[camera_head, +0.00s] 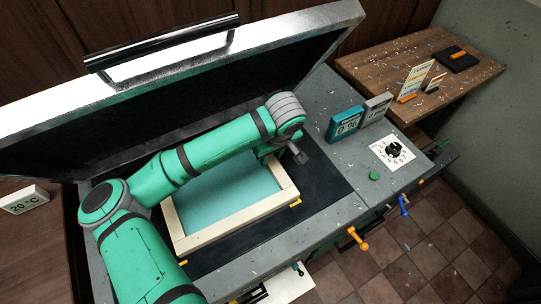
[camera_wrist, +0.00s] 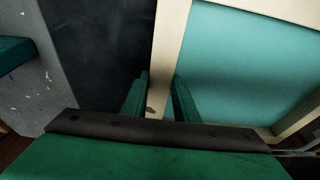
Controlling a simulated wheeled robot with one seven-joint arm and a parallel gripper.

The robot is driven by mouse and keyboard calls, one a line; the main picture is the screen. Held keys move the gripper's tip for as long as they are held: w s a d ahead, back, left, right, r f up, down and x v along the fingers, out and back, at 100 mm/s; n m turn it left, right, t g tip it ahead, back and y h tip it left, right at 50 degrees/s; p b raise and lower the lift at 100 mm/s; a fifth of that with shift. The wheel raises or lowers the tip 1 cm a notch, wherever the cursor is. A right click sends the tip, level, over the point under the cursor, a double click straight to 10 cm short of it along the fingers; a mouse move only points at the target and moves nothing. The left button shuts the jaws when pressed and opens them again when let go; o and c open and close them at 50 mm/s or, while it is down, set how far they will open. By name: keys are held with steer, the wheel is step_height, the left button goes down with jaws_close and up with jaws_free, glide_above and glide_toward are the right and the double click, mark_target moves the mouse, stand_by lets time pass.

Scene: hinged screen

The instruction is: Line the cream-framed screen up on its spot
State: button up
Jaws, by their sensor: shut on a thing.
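The cream-framed screen (camera_head: 187,240) lies flat on the dark bed (camera_head: 330,178) of the grey machine in the head view, with a teal mesh (camera_head: 222,195) inside its frame. Its upper part is hidden behind my green arm. My gripper is at the screen's far right side in the head view, with its fingers mostly hidden there. In the wrist view my gripper (camera_wrist: 160,98) has one finger on each side of a cream frame bar (camera_wrist: 168,50) and is shut on it. Small yellow markers (camera_head: 296,203) show on the bed close to the frame's right corner.
The machine's big metal lid (camera_head: 180,70) stands open behind the screen, with a black bar handle (camera_head: 165,40). Teal and grey display boxes (camera_head: 345,123), a dial (camera_head: 393,149) and a green button (camera_head: 374,176) are on the right. A wooden table (camera_head: 430,60) stands beyond.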

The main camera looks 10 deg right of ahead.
steer(key=shift+s+a, duration=0.1)
steer(key=shift+a, duration=0.25)
steer(key=shift+s, duration=0.2)
steer(key=shift+a, duration=0.3)
stand_by(0.7)
steer(key=o, duration=1)
steer(key=shift+c, duration=0.3)
